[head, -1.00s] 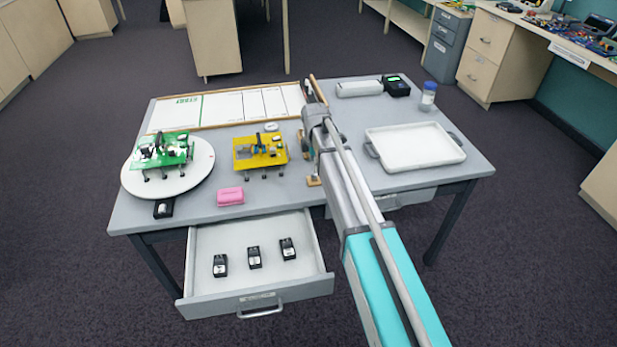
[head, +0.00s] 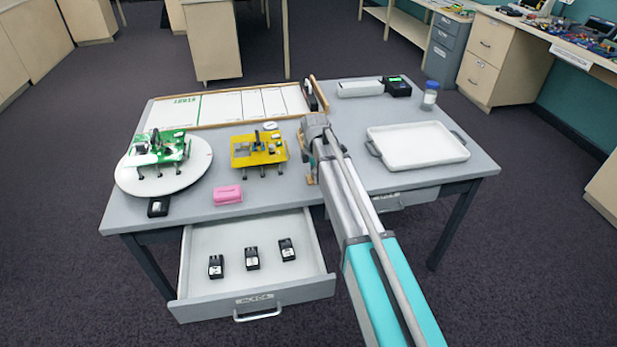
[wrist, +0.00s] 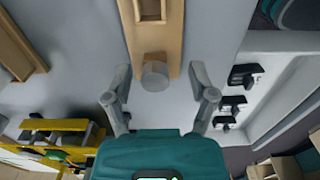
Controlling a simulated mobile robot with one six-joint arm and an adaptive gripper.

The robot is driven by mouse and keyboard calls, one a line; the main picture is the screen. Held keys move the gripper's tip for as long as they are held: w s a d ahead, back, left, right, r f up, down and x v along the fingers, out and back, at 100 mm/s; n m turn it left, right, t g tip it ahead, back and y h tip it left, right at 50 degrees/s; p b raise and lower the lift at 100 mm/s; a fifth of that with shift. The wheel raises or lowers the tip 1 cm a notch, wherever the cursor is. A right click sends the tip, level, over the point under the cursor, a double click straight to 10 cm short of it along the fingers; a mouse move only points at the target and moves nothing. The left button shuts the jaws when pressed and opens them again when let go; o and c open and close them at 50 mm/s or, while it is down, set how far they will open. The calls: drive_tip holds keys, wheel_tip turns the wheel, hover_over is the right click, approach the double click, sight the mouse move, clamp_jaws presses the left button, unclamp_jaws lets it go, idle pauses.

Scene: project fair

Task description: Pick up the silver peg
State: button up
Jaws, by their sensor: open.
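In the wrist view the silver peg (wrist: 155,76) is a short, pale grey cylinder at the end of a light wooden strip (wrist: 151,42). My gripper (wrist: 160,69) is open, with one finger on each side of the peg and a clear gap to it on both sides. The peg is not gripped. In the head view my arm hides the peg and most of my gripper; only a bit of the wooden piece (head: 312,178) shows beside the arm.
The yellow board on legs (head: 258,150) stands just left of my arm, with a pink block (head: 227,195) in front. A green board (head: 172,148) rests on a round white disc (head: 200,172). A white tray (head: 418,144) lies right. The front drawer (head: 215,240) is open.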

idle(0.4)
drive_tip(key=c, duration=0.9)
